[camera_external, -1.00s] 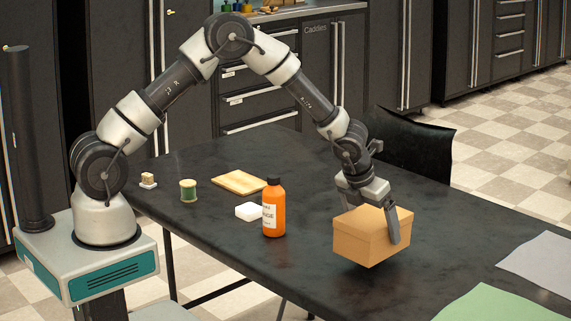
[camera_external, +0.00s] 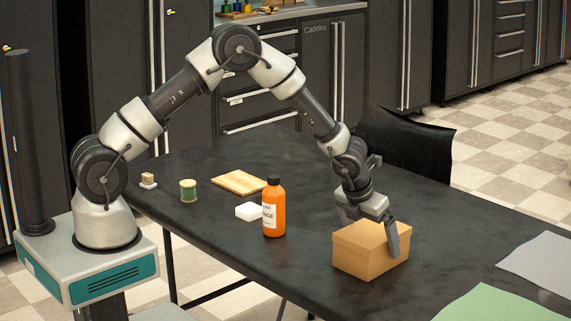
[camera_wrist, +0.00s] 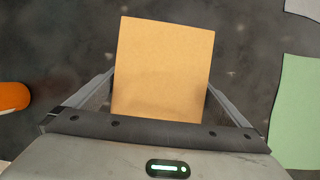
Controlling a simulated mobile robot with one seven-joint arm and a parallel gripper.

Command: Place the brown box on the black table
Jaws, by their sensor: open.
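The brown box (camera_external: 370,252) sits upright and level on the black table (camera_external: 310,275), toward its front right. My gripper (camera_external: 372,228) is open and straddles the box from above, one finger down along its near right side. The far finger is mostly hidden behind the box. In the wrist view the box (camera_wrist: 163,68) lies between the two spread fingers, and a narrow gap shows beside it near the palm.
An orange bottle (camera_external: 273,208) stands left of the box, with a white block (camera_external: 248,211), a wooden board (camera_external: 239,182) and a green spool (camera_external: 188,190) farther left. Green (camera_external: 500,303) and grey (camera_external: 540,262) sheets lie to the right. A black chair (camera_external: 410,150) stands behind the table.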

